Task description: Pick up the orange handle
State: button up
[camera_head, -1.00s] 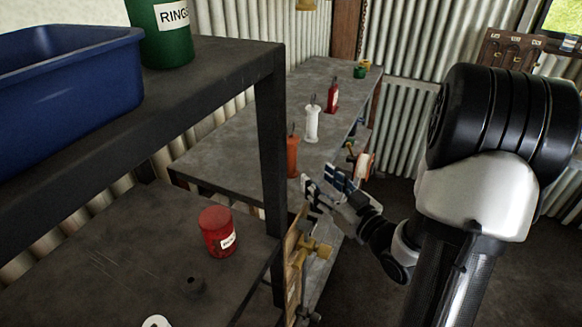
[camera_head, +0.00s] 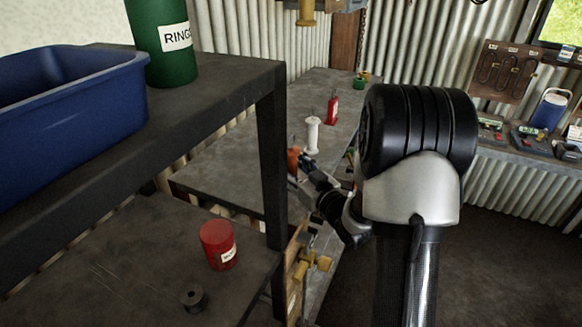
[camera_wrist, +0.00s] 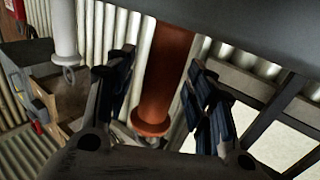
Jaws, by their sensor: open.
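The orange handle (camera_head: 293,159) stands on the grey bench, partly hidden behind the dark shelf post and my gripper in the head view. In the wrist view the orange handle (camera_wrist: 162,80) lies between my two open fingers, with gaps showing on both sides. My gripper (camera_wrist: 158,95) is open around it. In the head view my gripper (camera_head: 305,171) is at the handle, and its fingertips are hard to make out.
A white handle (camera_head: 312,135) and a red one (camera_head: 332,110) stand farther back on the bench (camera_head: 230,165). A dark shelf post (camera_head: 272,150) is close on the left. A red can (camera_head: 218,245) and blue bin (camera_head: 70,100) sit on the shelves.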

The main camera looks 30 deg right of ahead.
grip_shut()
dwell(0.6)
